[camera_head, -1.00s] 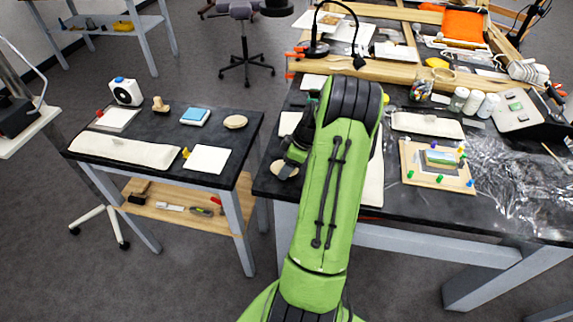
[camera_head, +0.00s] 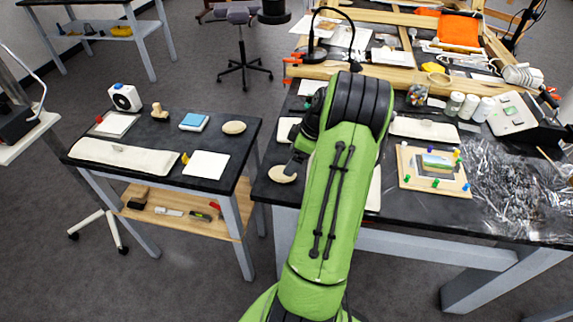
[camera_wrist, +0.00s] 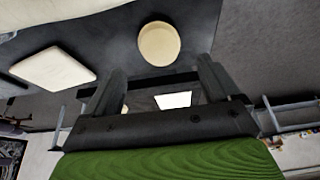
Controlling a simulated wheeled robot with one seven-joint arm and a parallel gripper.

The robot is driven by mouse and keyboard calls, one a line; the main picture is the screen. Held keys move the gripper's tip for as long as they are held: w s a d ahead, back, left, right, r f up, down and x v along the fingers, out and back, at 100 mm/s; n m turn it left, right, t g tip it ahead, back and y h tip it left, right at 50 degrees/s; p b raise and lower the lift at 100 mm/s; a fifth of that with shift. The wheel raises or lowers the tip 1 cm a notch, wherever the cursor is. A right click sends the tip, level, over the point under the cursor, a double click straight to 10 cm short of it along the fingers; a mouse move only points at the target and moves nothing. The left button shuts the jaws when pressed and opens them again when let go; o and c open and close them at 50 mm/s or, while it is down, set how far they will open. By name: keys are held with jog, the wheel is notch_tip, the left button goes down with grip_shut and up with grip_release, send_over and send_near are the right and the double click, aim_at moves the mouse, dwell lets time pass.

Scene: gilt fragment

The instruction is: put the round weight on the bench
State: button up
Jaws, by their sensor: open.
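A round cream weight (camera_head: 283,173) lies flat on the dark bench (camera_head: 268,190) near its front left corner. It also shows in the wrist view (camera_wrist: 159,43), just beyond my fingertips and apart from them. My gripper (camera_wrist: 160,72) is open, with nothing held between its fingers. In the head view my gripper (camera_head: 294,161) is beside the weight at its upper right, partly hidden by my green arm. A similar round cream piece (camera_head: 234,127) lies on the smaller table (camera_head: 150,138) at left.
A white square pad (camera_head: 288,128) lies behind the weight on the bench. A framed picture with colored pins (camera_head: 434,168), crumpled clear film (camera_head: 520,195) and jars (camera_head: 470,105) occupy the right part. A floor gap separates the two tables.

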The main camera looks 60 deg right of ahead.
jog(key=a+v, duration=0.1)
jog(key=v, duration=0.4)
jog(key=w+a+r+m+h, duration=0.1)
jog(key=w+a+r, duration=0.3)
jog(key=a, duration=0.6)
jog(key=w+a+r+h, duration=0.1)
jog(key=w+a+r, duration=0.1)
jog(key=a+r, duration=0.6)
jog(key=s+a+m, duration=0.1)
jog(key=s+a, duration=0.5)
jog(key=a, duration=0.3)
jog(key=s+a+m+t, duration=0.1)
jog(key=s+a+m, duration=0.1)
jog(key=s+a, duration=0.5)
jog(key=shift+s+a+r+m+t+p, duration=0.3)
jog(key=shift+a+r+p, duration=0.15)
jog(key=shift+a, duration=0.5)
